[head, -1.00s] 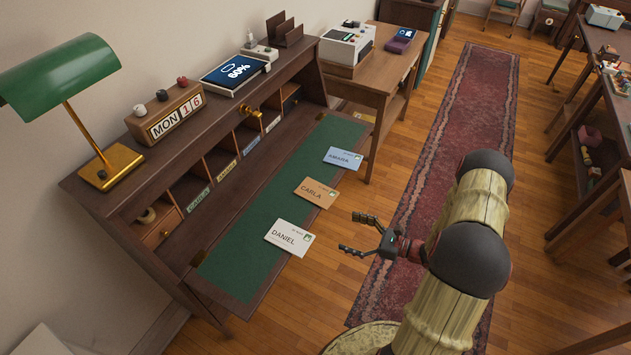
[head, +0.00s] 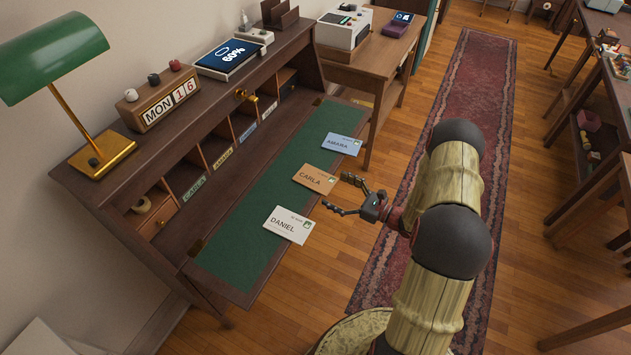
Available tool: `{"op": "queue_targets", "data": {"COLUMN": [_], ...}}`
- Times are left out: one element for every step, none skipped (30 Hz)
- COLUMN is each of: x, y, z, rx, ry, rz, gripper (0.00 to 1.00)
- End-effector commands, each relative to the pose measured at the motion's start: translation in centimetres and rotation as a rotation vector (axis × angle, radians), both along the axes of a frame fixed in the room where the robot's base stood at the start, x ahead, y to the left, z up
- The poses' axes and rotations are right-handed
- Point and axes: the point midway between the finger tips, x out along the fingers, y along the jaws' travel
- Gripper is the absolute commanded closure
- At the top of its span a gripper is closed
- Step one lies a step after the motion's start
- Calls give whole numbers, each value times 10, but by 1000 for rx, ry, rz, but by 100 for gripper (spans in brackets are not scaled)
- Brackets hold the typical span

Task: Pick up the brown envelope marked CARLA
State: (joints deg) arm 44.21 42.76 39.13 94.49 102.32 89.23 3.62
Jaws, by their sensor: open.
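The brown envelope marked CARLA (head: 316,180) lies on the desk's fold-down leaf, its right end reaching over the front edge. A white envelope marked DANIEL (head: 288,225) lies nearer, and a blue envelope marked AMARA (head: 342,144) lies farther back. My gripper (head: 335,194) is open and empty, just right of the brown envelope's outer end, with its fingers pointing left toward it. I cannot tell whether a finger touches it.
The desk leaf (head: 232,250) has a green inlay. Behind it are labelled pigeonholes (head: 215,150). A green lamp (head: 55,60), a date block (head: 158,100) and a tablet (head: 228,60) stand on top. A red rug (head: 470,90) covers the floor.

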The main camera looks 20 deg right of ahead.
Motion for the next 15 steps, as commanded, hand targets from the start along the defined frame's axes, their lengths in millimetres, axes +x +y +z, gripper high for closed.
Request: {"op": "queue_targets", "data": {"x": [1,1,1,1,1,1,0,0,0,0,0,0,0,0,0], "y": [0,0,0,0,0,0,0,0,0,0,0,0,0,0,0], "z": [0,0,0,0,0,0,0,0,0,0,0,0,0,0,0], "rx": [0,0,0,0,0,0,0,0,0,0,0,0,0,0,0], "ry": [0,0,0,0,0,0,0,0,0,0,0,0,0,0,0], "rz": [0,0,0,-1,0,0,0,0,0,0,0,0,0,0,0], "gripper": [11,11,11,11,11,11,12,14,16,18,20,22,24,25,28]}}
